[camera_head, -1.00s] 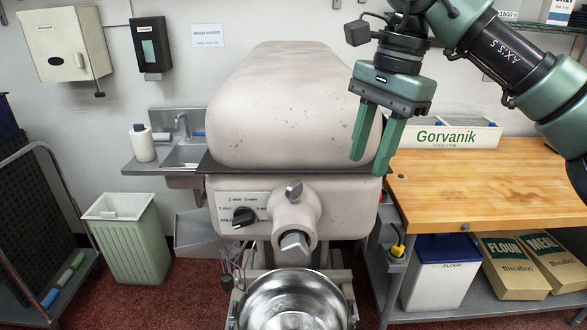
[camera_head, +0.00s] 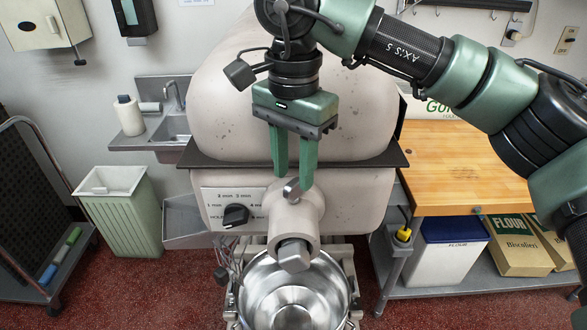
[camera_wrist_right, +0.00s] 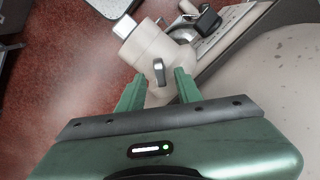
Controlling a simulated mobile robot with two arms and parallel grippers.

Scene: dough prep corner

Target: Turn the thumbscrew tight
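The thumbscrew (camera_head: 292,191) is a small grey metal wing on top of the mixer's round attachment hub (camera_head: 295,218). It also shows in the right wrist view (camera_wrist_right: 159,71), standing upright on the pale hub. My right gripper (camera_head: 291,181) points down at it with two green fingers. They are open, one on each side of the thumbscrew in the picture. In the right wrist view, the thumbscrew appears in the gap just past the fingertips (camera_wrist_right: 159,77), with no contact visible. My left gripper is not in view.
The large mixer head (camera_head: 350,100) stands right behind the gripper. A dark timer knob (camera_head: 236,216) sits left of the hub. A steel bowl (camera_head: 262,285) is below. A wooden-topped table (camera_head: 460,170) stands at the right, a sink (camera_head: 170,130) at the left.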

